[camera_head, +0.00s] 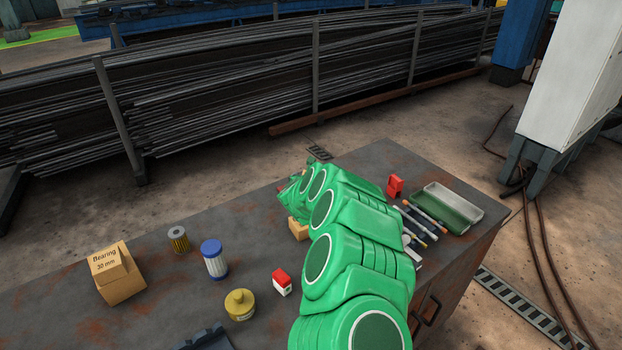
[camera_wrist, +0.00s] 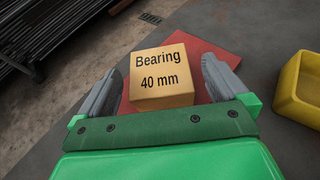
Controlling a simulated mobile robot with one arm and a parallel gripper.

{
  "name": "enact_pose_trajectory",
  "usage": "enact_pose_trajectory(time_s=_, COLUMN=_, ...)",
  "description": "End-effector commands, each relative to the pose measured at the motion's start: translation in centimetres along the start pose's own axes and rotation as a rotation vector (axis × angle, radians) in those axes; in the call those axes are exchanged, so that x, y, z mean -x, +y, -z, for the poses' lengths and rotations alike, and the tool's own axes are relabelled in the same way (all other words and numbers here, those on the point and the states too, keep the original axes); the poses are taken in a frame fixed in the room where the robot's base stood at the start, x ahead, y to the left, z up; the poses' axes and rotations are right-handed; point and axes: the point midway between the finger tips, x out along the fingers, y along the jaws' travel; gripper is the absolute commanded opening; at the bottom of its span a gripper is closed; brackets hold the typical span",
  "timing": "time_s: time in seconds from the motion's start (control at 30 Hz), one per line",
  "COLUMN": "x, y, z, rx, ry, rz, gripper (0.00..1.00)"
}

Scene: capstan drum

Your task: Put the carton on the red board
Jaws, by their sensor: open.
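A tan carton (camera_wrist: 160,88) marked "Bearing 40 mm" stands between the fingers of my gripper (camera_wrist: 162,72) in the wrist view. The fingers are open, with a gap visible on the carton's right side. The red board (camera_wrist: 215,52) shows behind and to the right of the carton. The carton appears to rest on it, but its lower edges are partly hidden. In the head view my green arm covers the board and most of this carton (camera_head: 298,229). Another carton (camera_head: 117,275), marked "Bearing 30 mm", stands at the left of the table.
A yellow bin (camera_wrist: 300,88) stands right of the board. On the table (camera_head: 240,215) are a filter (camera_head: 178,239), a blue-topped cylinder (camera_head: 214,259), a yellow container (camera_head: 239,304), a small red-and-white box (camera_head: 282,282), a red object (camera_head: 394,186) and a green tray (camera_head: 447,208).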

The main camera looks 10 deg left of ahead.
Motion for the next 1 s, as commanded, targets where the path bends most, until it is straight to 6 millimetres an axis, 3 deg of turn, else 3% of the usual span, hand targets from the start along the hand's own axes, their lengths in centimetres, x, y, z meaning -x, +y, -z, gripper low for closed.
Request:
enact_pose_trajectory(time_s=0.7, x=6.1, y=0.2, z=0.1, rx=-0.002, ry=0.004, rz=-0.005, gripper=1.0)
enact_pose_trajectory(time_s=1.0, x=7.5, y=0.1, z=0.1, rx=0.0, ry=0.001, rz=-0.002, gripper=1.0)
